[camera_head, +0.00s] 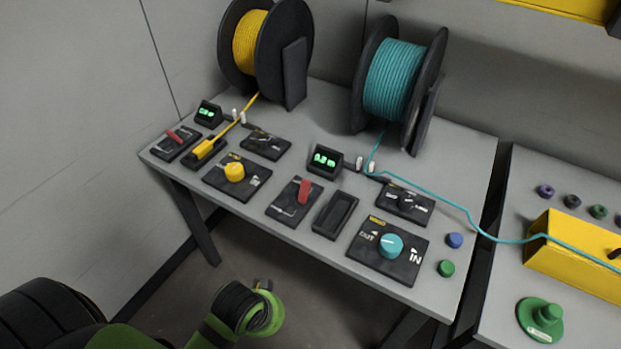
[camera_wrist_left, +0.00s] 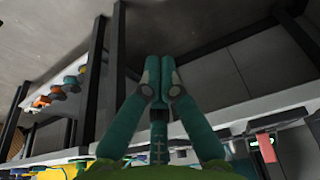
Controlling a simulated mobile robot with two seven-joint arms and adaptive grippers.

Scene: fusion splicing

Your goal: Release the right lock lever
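The right lock lever (camera_head: 304,190) is a red handle standing up from a black plate near the front middle of the table. A second red lever (camera_head: 174,135) sits on a similar plate at the table's left end. My left arm reaches in at the bottom left of the head view, below and in front of the table, apart from both levers. In the left wrist view my left gripper (camera_wrist_left: 155,72) has its teal fingers together, with nothing seen between them. A red piece (camera_wrist_left: 266,147) shows at the right there; I cannot tell which lever it is. My right gripper is not in view.
A yellow spool (camera_head: 249,42) and a teal spool (camera_head: 393,80) stand at the back. A yellow knob (camera_head: 235,171), an empty black slot (camera_head: 335,214) and a teal knob (camera_head: 390,245) are near the levers. A teal cable (camera_head: 437,200) runs right to a yellow box (camera_head: 570,270).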

